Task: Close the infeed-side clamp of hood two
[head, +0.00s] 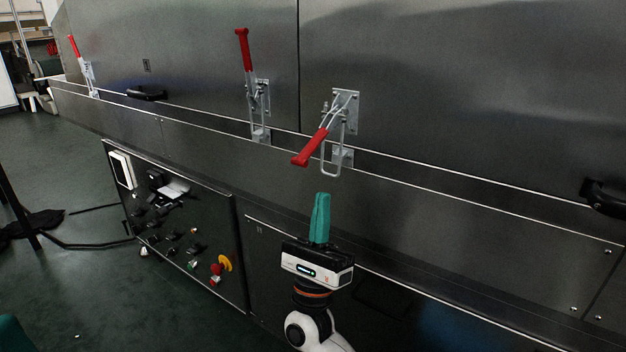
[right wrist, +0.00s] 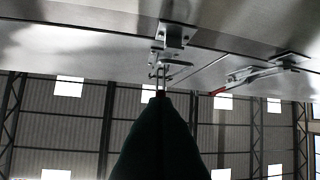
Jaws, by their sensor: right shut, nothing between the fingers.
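A toggle clamp (head: 345,105) on the right-hand steel hood has its red handle (head: 310,148) swung out and down to the left; its wire loop hangs by the catch plate below. A second clamp (head: 258,98), left of the panel seam, has its red handle upright. A third clamp (head: 88,75) stands far left, handle up. I cannot tell by label which hood is two. My right gripper (head: 321,196) is shut and empty, pointing up below the lowered handle, apart from it. In the right wrist view its dark fingers cover the lower middle, with clamp hardware (right wrist: 172,38) beyond. A teal piece at the head view's lower left corner may be my left gripper.
A control panel (head: 180,225) with switches and a red and yellow emergency stop (head: 220,265) is at lower left. Black hood handles (head: 146,94) sit left and at the right edge (head: 605,196). A steel ledge runs below the clamps. Green floor lies left.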

